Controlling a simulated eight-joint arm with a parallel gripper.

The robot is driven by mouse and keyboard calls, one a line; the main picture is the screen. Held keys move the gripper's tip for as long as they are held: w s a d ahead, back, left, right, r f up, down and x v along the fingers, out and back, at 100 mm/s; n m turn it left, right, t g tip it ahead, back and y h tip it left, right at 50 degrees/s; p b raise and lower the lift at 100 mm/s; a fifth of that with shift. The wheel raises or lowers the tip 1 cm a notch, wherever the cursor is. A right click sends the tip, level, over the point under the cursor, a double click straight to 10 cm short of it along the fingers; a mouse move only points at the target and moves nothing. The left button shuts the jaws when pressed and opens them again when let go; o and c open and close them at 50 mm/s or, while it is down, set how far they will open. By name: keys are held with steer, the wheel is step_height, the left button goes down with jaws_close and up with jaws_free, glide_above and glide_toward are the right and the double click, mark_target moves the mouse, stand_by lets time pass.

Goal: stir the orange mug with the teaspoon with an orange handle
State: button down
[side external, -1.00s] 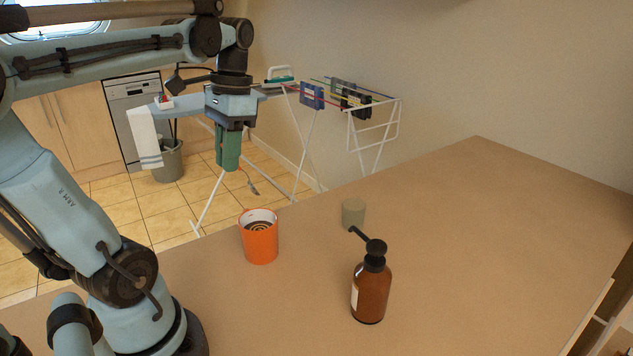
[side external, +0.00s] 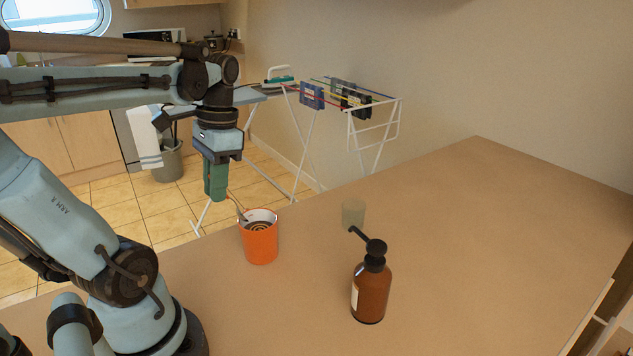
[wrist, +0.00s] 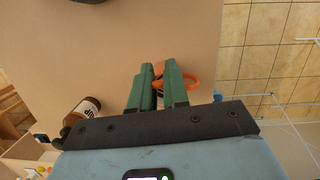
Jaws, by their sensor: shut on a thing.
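The orange mug (side external: 261,243) stands upright on the table, with dark liquid and lighter rings showing inside it. My gripper (side external: 217,196) is shut on the orange-handled teaspoon (side external: 235,203), just above and left of the mug. The spoon slants down to the right, and its lower end is at the mug's opening; I cannot tell how deep it sits. In the wrist view, the green fingers (wrist: 160,85) cover most of the spoon and part of the mug, whose orange handle (wrist: 190,83) shows on the right.
A brown pump bottle (side external: 371,290) stands right of the mug, nearer the camera. A small beige cup (side external: 353,213) stands behind the bottle. The right side of the table (side external: 480,230) is clear. A drying rack (side external: 372,130) stands beyond the table's far edge.

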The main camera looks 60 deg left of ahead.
mark_target(238, 211)
steer(key=shift+w+f, duration=0.5)
steer(key=shift+f, duration=0.7)
steer(key=shift+w+f, duration=0.55)
steer(key=shift+f, duration=0.7)
steer(key=shift+w+f, duration=0.5)
steer(key=shift+f, duration=0.7)
steer(key=shift+w, duration=0.1)
